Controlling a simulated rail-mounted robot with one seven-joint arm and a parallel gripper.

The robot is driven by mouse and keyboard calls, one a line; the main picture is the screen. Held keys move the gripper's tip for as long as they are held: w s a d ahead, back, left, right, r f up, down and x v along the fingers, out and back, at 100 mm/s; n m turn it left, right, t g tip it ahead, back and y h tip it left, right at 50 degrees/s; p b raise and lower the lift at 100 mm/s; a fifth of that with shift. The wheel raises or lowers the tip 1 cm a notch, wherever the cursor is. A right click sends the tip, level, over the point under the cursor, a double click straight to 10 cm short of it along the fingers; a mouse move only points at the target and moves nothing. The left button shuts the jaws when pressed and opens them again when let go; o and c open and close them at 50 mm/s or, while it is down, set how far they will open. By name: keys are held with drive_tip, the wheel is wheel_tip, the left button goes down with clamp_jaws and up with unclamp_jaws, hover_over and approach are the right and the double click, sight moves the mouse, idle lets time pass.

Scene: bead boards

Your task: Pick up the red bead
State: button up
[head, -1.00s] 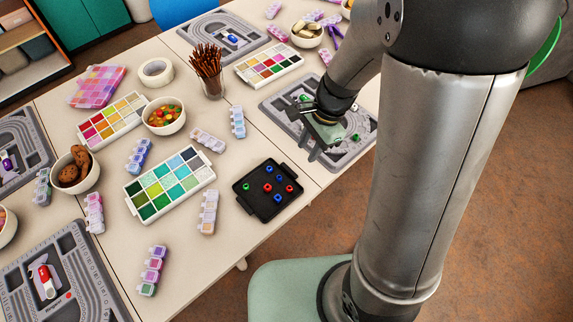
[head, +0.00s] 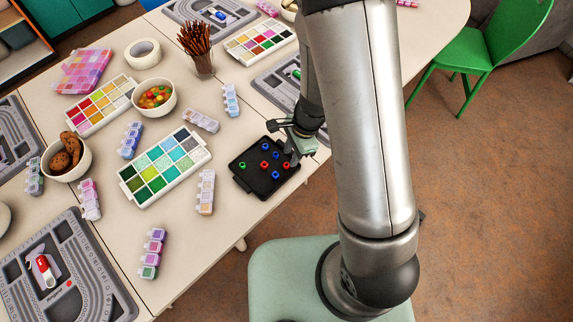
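A black tray (head: 239,180) lies near the table's front edge and holds several small ring-shaped beads. One red bead (head: 264,165) is in the middle of the tray. A second red bead (head: 287,165) is at the right, close to a fingertip. A green bead (head: 242,164) is at the left, and blue beads (head: 275,174) lie among the others. My gripper (head: 282,144) is over the tray's back right edge, its two fingers apart with nothing seen between them. My arm hides part of the table behind it.
A white palette of green and blue compartments (head: 164,168) is left of the tray. Small pill-box-like cases (head: 206,192) lie around it. A grey bead board (head: 268,84) is behind my gripper. A bowl of candies (head: 155,97) and a cup of sticks (head: 200,65) stand farther back.

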sight(288, 161)
drive_tip(key=x, duration=0.4)
drive_tip(key=shift+w+f, duration=0.1)
drive_tip(key=shift+f, duration=0.25)
clamp_jaws()
